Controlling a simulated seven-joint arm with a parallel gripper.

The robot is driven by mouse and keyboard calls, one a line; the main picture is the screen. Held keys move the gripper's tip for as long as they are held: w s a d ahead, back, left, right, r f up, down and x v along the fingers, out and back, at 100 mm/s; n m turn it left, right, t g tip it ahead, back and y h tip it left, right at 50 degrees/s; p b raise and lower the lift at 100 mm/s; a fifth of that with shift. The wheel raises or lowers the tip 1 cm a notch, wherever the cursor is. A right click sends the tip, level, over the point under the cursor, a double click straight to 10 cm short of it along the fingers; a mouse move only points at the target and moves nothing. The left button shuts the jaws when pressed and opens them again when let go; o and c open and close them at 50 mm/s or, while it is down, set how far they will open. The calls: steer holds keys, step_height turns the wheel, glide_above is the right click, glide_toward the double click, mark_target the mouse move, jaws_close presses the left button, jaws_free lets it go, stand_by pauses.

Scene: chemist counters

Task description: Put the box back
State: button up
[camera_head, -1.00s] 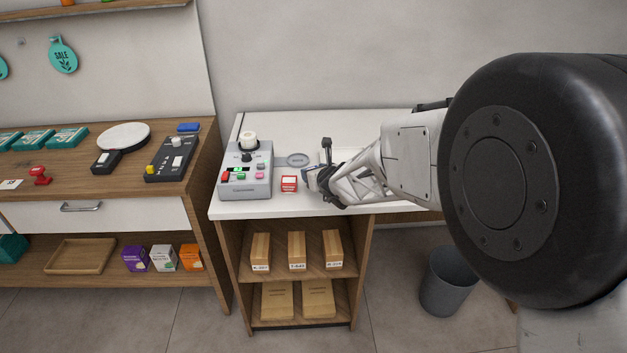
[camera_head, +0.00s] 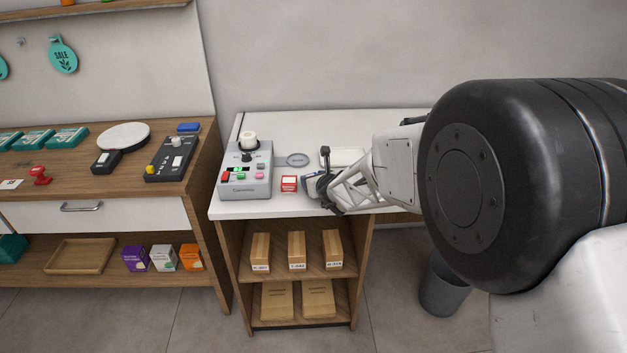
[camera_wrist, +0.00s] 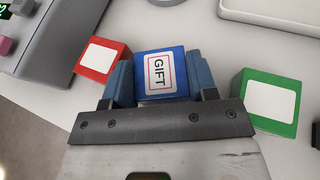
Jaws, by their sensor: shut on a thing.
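A blue box (camera_wrist: 163,74) with a white "GIFT" label sits between the two fingers of my gripper (camera_wrist: 162,82) in the wrist view. The fingers close on its sides. In the head view my gripper (camera_head: 311,182) is low over the white counter, and the held box is mostly hidden by it. A red box (camera_wrist: 101,60) with a white label stands just left of the held box; it also shows in the head view (camera_head: 289,184). A green box (camera_wrist: 268,100) with a white label stands to the right in the wrist view. I cannot tell whether the blue box touches the counter.
A grey control device (camera_head: 247,173) stands left of the red box. A white tray (camera_head: 346,157) lies behind my gripper. Shelves below hold several brown boxes (camera_head: 297,250). A grey bin (camera_head: 443,287) is on the floor at right. The counter's back (camera_head: 330,126) is clear.

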steer(key=shift+f, duration=0.15)
steer(key=o, duration=0.7)
steer(key=shift+v, duration=6.05)
